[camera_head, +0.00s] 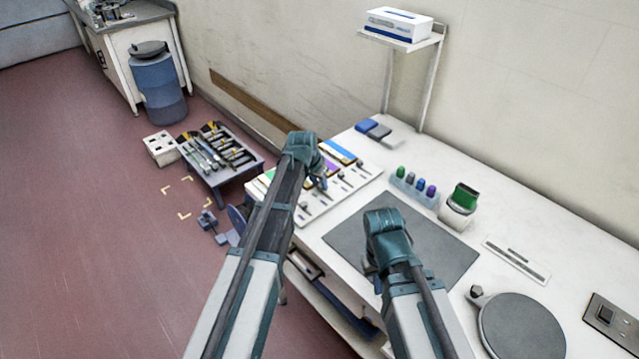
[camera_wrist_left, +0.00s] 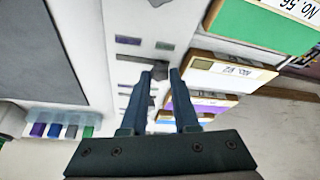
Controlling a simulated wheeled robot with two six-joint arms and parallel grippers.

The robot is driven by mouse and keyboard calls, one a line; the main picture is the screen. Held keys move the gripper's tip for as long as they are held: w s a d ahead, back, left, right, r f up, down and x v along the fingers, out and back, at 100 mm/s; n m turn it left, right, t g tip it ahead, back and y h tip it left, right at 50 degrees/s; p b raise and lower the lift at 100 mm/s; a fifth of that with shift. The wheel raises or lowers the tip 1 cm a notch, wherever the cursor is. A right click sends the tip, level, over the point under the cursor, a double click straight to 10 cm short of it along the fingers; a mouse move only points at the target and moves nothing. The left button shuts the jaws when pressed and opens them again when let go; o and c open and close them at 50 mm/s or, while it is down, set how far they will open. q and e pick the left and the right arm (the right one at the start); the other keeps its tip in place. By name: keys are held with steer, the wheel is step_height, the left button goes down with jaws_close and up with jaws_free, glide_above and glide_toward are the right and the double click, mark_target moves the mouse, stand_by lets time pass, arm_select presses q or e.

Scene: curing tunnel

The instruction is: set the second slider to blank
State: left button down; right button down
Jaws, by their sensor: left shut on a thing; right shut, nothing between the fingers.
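The white slider panel (camera_head: 318,211) lies at the left end of the bench, with several grey slider knobs and coloured cards along its back. In the left wrist view the panel (camera_wrist_left: 128,18) shows slots with small green and purple marks. My left gripper (camera_head: 321,184) is over the panel; in the wrist view its fingers (camera_wrist_left: 161,76) are shut on a small grey slider knob (camera_wrist_left: 158,72). I cannot tell which slider in the row this is. My right gripper (camera_head: 372,278) is shut and empty above the dark mat.
The dark mat (camera_head: 437,262) lies right of the panel. A round grey plate (camera_head: 522,328) is at front right. A shelf (camera_head: 402,38) with a box stands behind.

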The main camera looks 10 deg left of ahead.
stand_by(0.5)
arm_select(q)
steer(key=shift+s+d, duration=0.75)
steer(key=shift+d, duration=0.15)
steer(key=c, duration=0.7)
jaws_free()
steer(key=shift+o, duration=0.2)
steer(key=shift+r, duration=0.1)
arm_select(e)
steer(key=shift+r, duration=0.15)
arm_select(q)
steer(key=p+v, duration=1.2)
steer(key=v, duration=0.1)
steer(key=shift+r+p, duration=0.3)
steer(key=shift+p, duration=0.05)
arm_select(e)
step_height(320, 180, up, 12)
steer(key=shift+r, duration=0.25)
